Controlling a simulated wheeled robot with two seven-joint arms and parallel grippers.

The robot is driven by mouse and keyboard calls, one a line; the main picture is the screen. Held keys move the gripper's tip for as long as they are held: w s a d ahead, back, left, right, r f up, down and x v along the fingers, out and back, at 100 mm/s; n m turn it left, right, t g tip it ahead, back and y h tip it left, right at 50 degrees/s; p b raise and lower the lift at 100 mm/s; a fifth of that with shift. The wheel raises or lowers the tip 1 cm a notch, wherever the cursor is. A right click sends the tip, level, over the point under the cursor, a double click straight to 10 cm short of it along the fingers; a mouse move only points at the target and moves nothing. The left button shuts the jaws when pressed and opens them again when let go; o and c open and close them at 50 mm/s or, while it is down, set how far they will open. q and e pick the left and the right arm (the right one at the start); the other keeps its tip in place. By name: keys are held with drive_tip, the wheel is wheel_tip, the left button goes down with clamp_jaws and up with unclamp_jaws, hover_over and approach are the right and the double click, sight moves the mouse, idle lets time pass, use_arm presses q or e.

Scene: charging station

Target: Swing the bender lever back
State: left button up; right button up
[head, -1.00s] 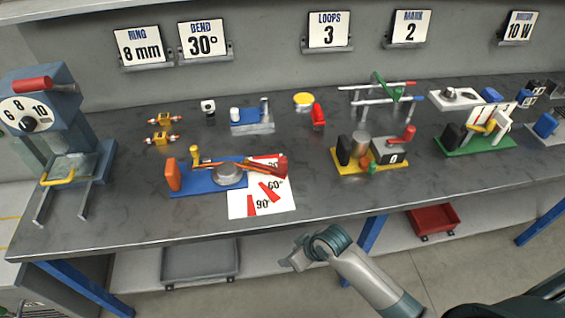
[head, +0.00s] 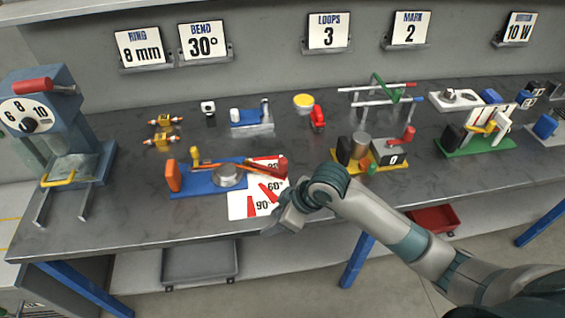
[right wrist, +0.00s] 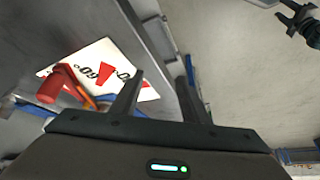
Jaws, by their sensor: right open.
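The bender (head: 228,176) is a blue base with a round grey disc and an orange block at its left end. Its lever (head: 240,165) is an orange bar with a red handle (head: 280,168), lying to the right over the 30° mark of the white angle card (head: 238,206). In the right wrist view the red handle (right wrist: 56,84) shows left of my fingers, beside the card (right wrist: 85,58). My right gripper (head: 278,222) is open and empty at the table's front edge, just below the card's right corner and apart from the handle. My left gripper is out of view.
A yellow-based counter device (head: 372,165) stands right of the bender, close to my right arm. The ring machine (head: 45,120) stands at the left end. Sign plates on the back wall include BEND 30° (head: 204,40). Bare tabletop (head: 120,215) lies left and in front of the bender.

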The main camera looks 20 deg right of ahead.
drive_tip(key=w+d+r+n, duration=0.1)
drive_tip(key=w+d+r, duration=0.4)
drive_tip(key=w+r, duration=0.3)
wheel_tip(320, 180, up, 9)
drive_tip(key=g+h, duration=0.1)
hover_over(285, 160)
drive_tip(key=s+d, duration=0.4)
drive_tip(key=d, duration=0.1)
drive_tip(key=shift+w+a+f, duration=0.15)
drive_tip(key=shift+w+f, duration=0.05)
drive_tip(key=p+x, duration=0.4)
drive_tip(key=x, duration=1.3)
drive_tip(key=shift+f, duration=0.3)
clamp_jaws()
